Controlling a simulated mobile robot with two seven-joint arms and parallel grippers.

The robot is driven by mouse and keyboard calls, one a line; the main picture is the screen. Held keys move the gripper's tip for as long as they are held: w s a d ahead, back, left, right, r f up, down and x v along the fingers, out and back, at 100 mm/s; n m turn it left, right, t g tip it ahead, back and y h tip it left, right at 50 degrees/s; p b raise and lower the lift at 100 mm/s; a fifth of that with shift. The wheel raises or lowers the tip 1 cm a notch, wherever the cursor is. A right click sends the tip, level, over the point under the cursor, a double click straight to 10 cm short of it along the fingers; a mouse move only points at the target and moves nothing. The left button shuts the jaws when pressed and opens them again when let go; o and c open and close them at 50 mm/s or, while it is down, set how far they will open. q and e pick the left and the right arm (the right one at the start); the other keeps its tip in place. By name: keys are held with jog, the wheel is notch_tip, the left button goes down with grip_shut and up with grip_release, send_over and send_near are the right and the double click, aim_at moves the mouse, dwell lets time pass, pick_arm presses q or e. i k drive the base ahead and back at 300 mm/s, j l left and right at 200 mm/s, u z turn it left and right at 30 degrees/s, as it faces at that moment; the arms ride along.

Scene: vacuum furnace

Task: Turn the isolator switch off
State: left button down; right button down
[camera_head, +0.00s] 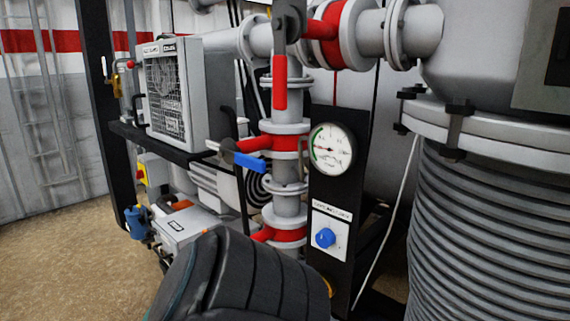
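A small red and yellow switch (141,174), which looks like the isolator switch, sits low at the left on the side of the pump equipment, below the black shelf. It is small in view, and I cannot read its position. A blue round knob (325,237) on a white labelled plate is on the black panel, below the gauge; its label is not legible. Neither of my grippers shows. A dark rounded shape, likely part of my own arm, fills the lower middle and hides what lies behind it.
A round gauge (332,148) is on the black panel. Vertical grey and red piping (287,200) carries a blue lever (249,162) and a red lever (280,82). A ribbed grey vessel (490,235) stands at right. Open floor (70,260) lies at lower left.

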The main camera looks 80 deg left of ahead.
aim_at(140, 175)
jog(key=u, duration=3.5)
jog(key=i+j, duration=1.65)
jog(key=i, duration=0.2)
